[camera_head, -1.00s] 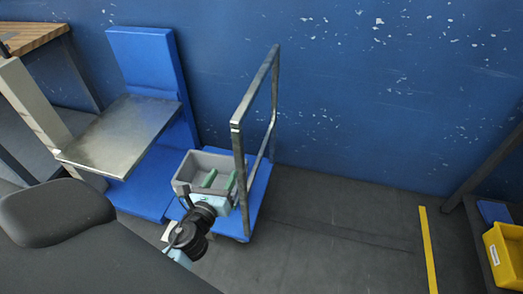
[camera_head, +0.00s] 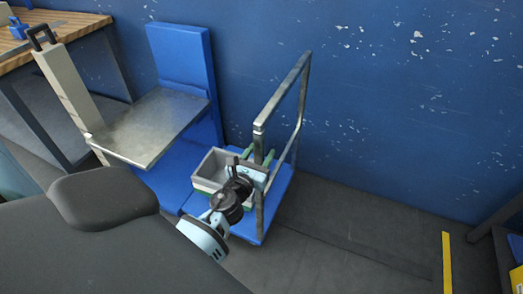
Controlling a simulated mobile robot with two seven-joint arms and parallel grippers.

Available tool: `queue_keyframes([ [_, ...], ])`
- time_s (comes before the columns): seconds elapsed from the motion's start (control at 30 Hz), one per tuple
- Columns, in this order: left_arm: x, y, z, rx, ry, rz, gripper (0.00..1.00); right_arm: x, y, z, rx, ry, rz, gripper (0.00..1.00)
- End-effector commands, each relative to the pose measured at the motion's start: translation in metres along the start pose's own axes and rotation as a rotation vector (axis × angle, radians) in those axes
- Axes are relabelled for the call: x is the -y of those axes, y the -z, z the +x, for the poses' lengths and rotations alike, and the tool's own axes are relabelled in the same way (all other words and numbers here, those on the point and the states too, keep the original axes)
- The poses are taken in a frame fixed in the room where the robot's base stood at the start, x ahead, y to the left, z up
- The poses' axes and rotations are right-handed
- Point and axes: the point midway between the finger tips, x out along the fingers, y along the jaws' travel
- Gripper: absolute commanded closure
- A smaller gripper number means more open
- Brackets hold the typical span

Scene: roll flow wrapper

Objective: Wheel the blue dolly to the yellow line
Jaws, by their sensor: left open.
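The blue dolly (camera_head: 279,188) stands on the dark floor near the blue wall. Its upright metal push handle (camera_head: 281,91) rises at its right end. The yellow line (camera_head: 447,262) lies on the floor to the right, with a clear gap between it and the dolly. My left gripper (camera_head: 260,157) is open at the handle's near post. Its green fingertips show on either side of the post in the picture; I cannot tell whether they touch it. My left wrist hides part of the platform. My right gripper is not in view.
A grey bin (camera_head: 212,171) sits on the dolly. Left of it stand a metal shelf plate (camera_head: 150,125) and a tall blue panel (camera_head: 181,55). A wooden bench (camera_head: 65,22) is at the far left. Floor between dolly and line is clear. A dark frame stands at right.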

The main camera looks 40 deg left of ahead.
Motion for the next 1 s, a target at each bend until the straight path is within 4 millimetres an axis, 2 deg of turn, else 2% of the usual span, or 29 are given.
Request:
queue_keyframes([
  [0.2,-0.0003,0.0000,0.0137,0.000,0.000,0.000,0.53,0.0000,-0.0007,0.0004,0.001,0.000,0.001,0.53],
  [0.47,-0.0003,0.0002,0.0142,0.000,0.000,0.000,0.53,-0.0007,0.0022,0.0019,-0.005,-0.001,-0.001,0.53],
  [0.8,-0.0002,0.0002,0.0140,0.000,0.000,0.000,0.97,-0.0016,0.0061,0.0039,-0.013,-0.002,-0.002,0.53],
  [0.83,-0.0002,0.0002,0.0140,0.000,0.000,0.000,1.00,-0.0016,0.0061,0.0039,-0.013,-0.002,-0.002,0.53],
  [1.0,-0.0001,0.0002,0.0139,0.000,0.000,0.000,1.00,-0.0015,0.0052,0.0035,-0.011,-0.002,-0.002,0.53],
])
